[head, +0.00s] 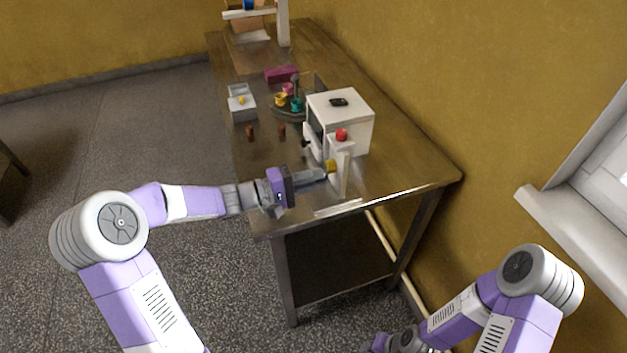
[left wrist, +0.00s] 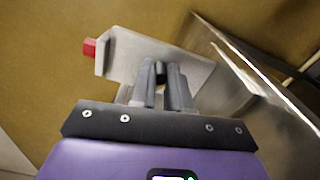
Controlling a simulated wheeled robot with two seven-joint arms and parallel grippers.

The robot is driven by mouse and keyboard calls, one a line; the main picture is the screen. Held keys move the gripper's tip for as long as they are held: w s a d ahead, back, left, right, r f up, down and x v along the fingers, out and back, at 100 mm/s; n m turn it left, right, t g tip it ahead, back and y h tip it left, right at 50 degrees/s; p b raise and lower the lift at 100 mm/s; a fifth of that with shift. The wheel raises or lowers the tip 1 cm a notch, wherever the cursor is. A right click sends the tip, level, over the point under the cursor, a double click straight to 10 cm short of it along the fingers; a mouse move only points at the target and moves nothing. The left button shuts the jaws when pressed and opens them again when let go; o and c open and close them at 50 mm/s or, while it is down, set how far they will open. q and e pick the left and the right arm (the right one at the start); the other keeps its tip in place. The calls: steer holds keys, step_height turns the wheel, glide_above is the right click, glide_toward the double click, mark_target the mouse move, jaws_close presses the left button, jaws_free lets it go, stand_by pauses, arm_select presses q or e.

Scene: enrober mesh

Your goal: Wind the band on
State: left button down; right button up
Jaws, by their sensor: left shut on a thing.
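A white box-shaped machine (head: 352,112) stands on the table, with a dark opening on its left side and a small dark piece on top. In front of it is a pale upright post (head: 343,172) with a red button (head: 341,134); the button also shows in the left wrist view (left wrist: 89,48). A small yellow part (head: 331,166) sits beside the post. My left gripper (head: 322,174) is at the post, its fingers (left wrist: 166,88) shut on a small dark piece (left wrist: 160,68), mostly hidden between them. I cannot make out the band. My right gripper (head: 379,343) is low at the bottom edge, its fingers not clear.
Behind the machine are a dark round stand (head: 284,113) with several coloured cups, a magenta block (head: 281,74) and a grey tray (head: 242,104). Two small brown pieces (head: 250,133) stand near the left edge of the table (head: 400,165). A window sill (head: 570,235) juts out at right.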

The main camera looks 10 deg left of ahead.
arm_select(q)
steer(key=c, duration=1.1)
jaws_free()
steer(key=shift+a, duration=0.15)
steer(key=p+v, duration=0.1)
steer(key=v, duration=0.6)
steer(key=shift+s+a, duration=0.15)
steer(key=shift+s, duration=0.05)
steer(key=shift+s, duration=0.1)
